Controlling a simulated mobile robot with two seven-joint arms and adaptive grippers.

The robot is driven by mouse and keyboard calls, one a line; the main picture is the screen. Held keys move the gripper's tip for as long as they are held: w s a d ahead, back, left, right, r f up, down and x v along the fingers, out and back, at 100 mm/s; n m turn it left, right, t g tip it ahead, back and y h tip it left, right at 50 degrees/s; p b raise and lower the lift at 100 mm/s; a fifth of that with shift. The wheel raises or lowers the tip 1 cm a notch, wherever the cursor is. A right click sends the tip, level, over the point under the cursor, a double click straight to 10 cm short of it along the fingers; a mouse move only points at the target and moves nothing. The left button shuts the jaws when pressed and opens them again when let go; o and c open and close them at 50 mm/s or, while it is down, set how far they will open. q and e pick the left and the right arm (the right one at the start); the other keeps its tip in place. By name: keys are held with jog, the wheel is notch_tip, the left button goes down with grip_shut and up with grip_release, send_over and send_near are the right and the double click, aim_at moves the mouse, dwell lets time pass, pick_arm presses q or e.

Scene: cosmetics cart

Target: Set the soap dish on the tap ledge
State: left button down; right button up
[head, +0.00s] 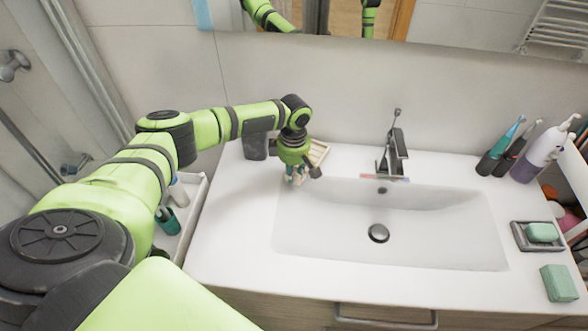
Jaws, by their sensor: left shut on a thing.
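A light wooden soap dish (319,152) shows at the back left of the white counter, partly hidden behind my left gripper. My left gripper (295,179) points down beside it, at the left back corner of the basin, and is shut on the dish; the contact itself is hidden. I cannot tell whether the dish touches the counter. The tap ledge (352,162) is the flat strip behind the basin, with the black tap (393,155) on it. My right gripper is not in view.
The basin (430,225) is empty. At right stand toothbrushes (500,148), a pump bottle (543,152), a dark dish (518,237) with a green soap (542,232), and another green soap (559,283). A white caddy (196,213) with bottles is at left. The wall is close behind.

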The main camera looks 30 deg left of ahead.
pick_arm(q)
jog(key=shift+f, duration=0.15)
jog(key=c, duration=1.2)
grip_release()
notch_tip(320, 180, up, 12)
jog(key=shift+r+b, duration=0.2)
jog(key=shift+b, duration=0.95)
